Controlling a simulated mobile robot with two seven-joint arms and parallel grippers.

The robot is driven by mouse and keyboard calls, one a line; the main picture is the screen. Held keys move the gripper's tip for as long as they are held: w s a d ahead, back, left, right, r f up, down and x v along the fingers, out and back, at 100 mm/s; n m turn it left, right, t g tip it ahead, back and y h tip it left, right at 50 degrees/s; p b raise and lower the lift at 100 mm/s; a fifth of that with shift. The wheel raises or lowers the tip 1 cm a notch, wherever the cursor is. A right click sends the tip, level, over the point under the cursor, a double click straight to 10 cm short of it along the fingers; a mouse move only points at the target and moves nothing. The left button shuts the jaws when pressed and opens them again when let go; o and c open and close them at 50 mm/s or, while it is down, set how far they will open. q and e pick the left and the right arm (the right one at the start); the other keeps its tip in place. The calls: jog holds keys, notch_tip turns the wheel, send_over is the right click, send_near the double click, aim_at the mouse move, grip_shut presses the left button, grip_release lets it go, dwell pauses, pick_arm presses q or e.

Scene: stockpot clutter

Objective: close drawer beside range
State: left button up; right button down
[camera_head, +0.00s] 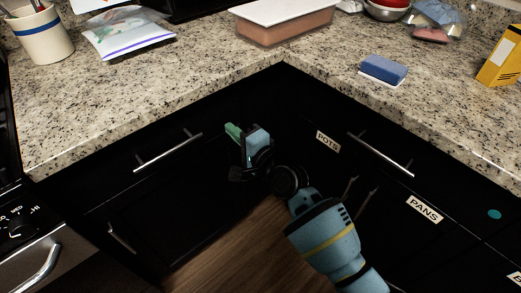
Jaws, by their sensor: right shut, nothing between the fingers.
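The black drawer (112,183) next to the range (28,238) is under the left counter, with a silver bar handle (168,152). No open drawer interior shows. The front looks near flush under the counter edge, but I cannot tell whether a small gap remains. My right gripper (246,135) is shut and empty, near the right end of this drawer front, close to the inner corner of the cabinets. I cannot tell whether it touches the front. My right arm comes in from the lower right. My left gripper is not in view.
The right cabinets have drawers labelled POTS (328,142) and PANS (424,210), with a protruding bar handle (381,155). The granite counter holds a utensil crock (45,38), a bag (128,40), a lidded container (284,28), a blue sponge (384,68) and a yellow box (502,62).

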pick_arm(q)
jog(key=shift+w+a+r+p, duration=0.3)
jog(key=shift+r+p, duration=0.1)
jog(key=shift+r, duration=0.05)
pick_arm(e)
jog(key=v, duration=0.7)
jog(key=shift+s, duration=0.25)
